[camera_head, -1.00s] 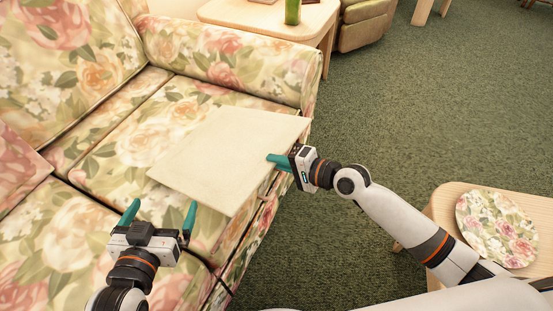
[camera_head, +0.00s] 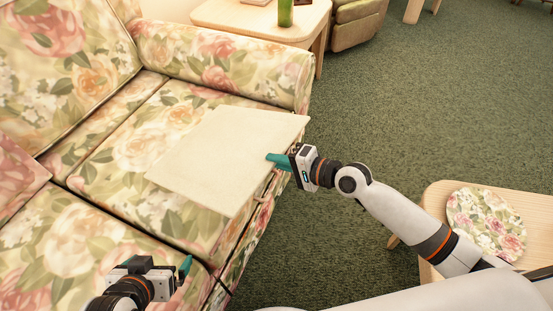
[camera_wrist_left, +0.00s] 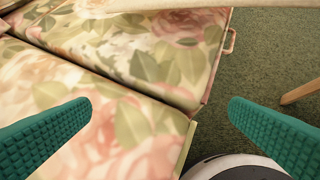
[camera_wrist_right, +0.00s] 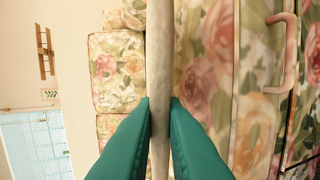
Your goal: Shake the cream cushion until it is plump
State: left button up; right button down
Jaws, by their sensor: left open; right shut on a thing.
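The cream cushion (camera_head: 228,158) is a flat, pale square held roughly level over the front of the floral sofa seat in the head view. My right gripper (camera_head: 272,160) is shut on its right edge; in the right wrist view the cushion (camera_wrist_right: 159,70) appears edge-on between the two teal fingers (camera_wrist_right: 159,125). My left gripper (camera_head: 165,262) is open and empty above the near seat, apart from the cushion. In the left wrist view its fingers (camera_wrist_left: 160,115) are wide apart, with the cushion's edge (camera_wrist_left: 130,6) at the top.
The floral sofa (camera_head: 70,225) fills the left side, with its armrest (camera_head: 225,55) behind the cushion. A wooden side table (camera_head: 275,30) with a green object (camera_head: 286,12) stands beyond. A wooden stool (camera_head: 440,200) with a round floral pad (camera_head: 485,222) is at right. Green carpet (camera_head: 430,110) is open.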

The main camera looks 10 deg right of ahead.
jog(key=shift+s+d+r+p, duration=0.2)
jog(key=shift+r+p, duration=0.2)
jog(key=shift+r, duration=0.15)
jog(key=shift+s+d+r+p, duration=0.1)
jog(key=shift+d+r+p, duration=0.05)
jog(key=shift+r+p, duration=0.3)
pick_arm(q)
jog(key=s+a+g+y+p, duration=0.1)
jog(key=s+a+g, duration=0.1)
jog(key=s+g, duration=0.2)
jog(key=s+f, duration=0.1)
jog(key=s, duration=0.2)
jog(key=shift+s+a, duration=0.15)
pick_arm(e)
jog(key=shift+s+d+r, duration=0.2)
jog(key=shift+r, duration=0.15)
jog(key=shift+s+d+r, duration=0.15)
jog(key=shift+r, duration=0.2)
